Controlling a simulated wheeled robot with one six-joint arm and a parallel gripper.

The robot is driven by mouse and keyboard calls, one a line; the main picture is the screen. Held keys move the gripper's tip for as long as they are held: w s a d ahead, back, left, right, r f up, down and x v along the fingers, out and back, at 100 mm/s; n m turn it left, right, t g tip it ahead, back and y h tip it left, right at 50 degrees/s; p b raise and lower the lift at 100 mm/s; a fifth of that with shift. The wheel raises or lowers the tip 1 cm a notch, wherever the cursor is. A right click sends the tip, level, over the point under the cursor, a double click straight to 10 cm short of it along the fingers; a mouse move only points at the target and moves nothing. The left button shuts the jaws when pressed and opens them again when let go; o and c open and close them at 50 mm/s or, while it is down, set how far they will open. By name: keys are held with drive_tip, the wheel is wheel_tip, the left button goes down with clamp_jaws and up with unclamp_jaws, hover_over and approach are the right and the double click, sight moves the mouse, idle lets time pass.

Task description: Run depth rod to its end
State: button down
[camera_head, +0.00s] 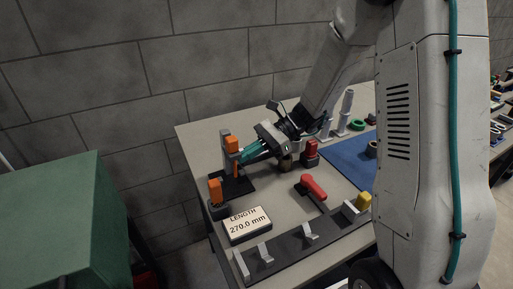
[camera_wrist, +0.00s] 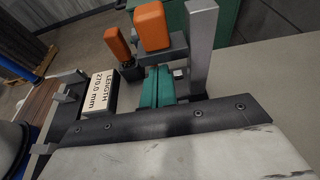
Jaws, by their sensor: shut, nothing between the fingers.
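A stand with a grey upright post (camera_wrist: 200,50) and an orange block (camera_head: 232,144) on its arm stands near the table's left edge. The same orange block is large in the wrist view (camera_wrist: 152,25). A thin orange strip shows below the block; I cannot tell for sure whether it is the depth rod. My gripper (camera_head: 243,157), with teal fingers, is shut and empty. Its tips are just beside the stand, below the orange block; contact is unclear. In the wrist view the teal fingers (camera_wrist: 156,85) lie side by side, pointing toward the stand.
A second orange block (camera_head: 215,190) on a dark base stands nearer the front. A sign (camera_head: 248,224) reads "LENGTH 270.0 mm". A red-handled lever (camera_head: 313,187), a dark rail (camera_head: 290,246) with metal brackets and a yellow block (camera_head: 363,201) lie to the right. A green box (camera_head: 60,215) stands left of the table.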

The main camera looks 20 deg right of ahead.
drive_tip(key=shift+a, duration=0.1)
drive_tip(key=shift+r, duration=2.75)
approach(237, 141)
drive_tip(key=d, duration=0.1)
drive_tip(key=w, duration=0.1)
drive_tip(key=d, duration=0.1)
drive_tip(key=shift+w+d+f, duration=0.15)
drive_tip(key=shift+d+f, duration=0.1)
drive_tip(key=shift+d, duration=0.1)
